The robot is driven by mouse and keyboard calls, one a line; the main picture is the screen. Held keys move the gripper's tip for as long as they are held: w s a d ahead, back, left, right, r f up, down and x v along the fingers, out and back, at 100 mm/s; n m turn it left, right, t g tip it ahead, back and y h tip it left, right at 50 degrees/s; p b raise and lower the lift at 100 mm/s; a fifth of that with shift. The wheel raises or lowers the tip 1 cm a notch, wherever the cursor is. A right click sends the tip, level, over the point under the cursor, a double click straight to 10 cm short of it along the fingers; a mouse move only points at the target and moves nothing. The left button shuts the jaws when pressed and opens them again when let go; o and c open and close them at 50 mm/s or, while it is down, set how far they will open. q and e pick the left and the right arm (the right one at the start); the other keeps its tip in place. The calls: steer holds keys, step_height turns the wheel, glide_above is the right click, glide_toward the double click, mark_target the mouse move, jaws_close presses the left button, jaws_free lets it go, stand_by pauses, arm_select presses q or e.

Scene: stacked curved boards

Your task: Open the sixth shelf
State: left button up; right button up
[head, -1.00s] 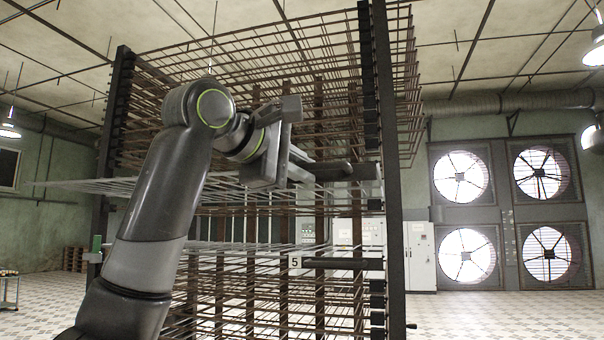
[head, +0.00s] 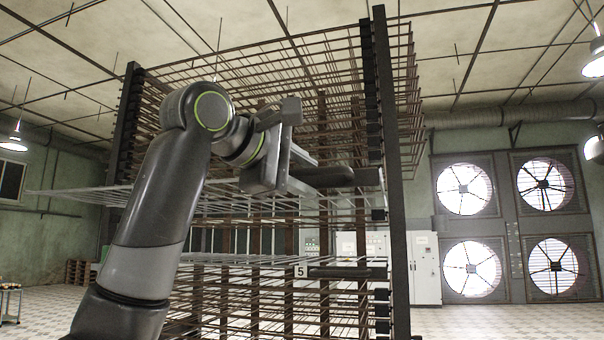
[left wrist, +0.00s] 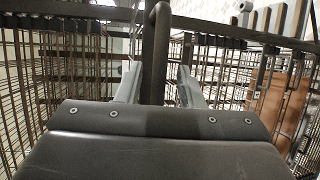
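A drying rack of stacked wire shelves stands ahead. The dark handle bar (head: 340,177) above the one labelled 5 is probably the sixth shelf's; its label is not visible. A pale wire shelf (head: 110,194) at about that height juts out to the left. My left gripper (head: 305,165) is at the left end of this handle in the head view. In the left wrist view the dark bar (left wrist: 156,50) runs between its two grey fingers (left wrist: 160,88). The fingers stand apart, with a gap on the right side of the bar. My right gripper is not in view.
The number 5 plate (head: 300,271) and its dark handle (head: 345,272) are lower down, with an open gap above them. A dark upright post (head: 394,200) stands right of the handles. Fans (head: 463,189) and white cabinets (head: 424,265) are farther back.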

arm_select(q)
steer(key=shift+s+a, duration=0.1)
steer(key=shift+s+a+r+b, duration=0.1)
steer(key=shift+s+a+b, duration=0.1)
steer(key=shift+s+b, duration=0.1)
steer(key=b+v, duration=0.6)
steer(key=v, duration=1)
steer(key=shift+s+a, duration=0.15)
steer(key=shift+a, duration=0.05)
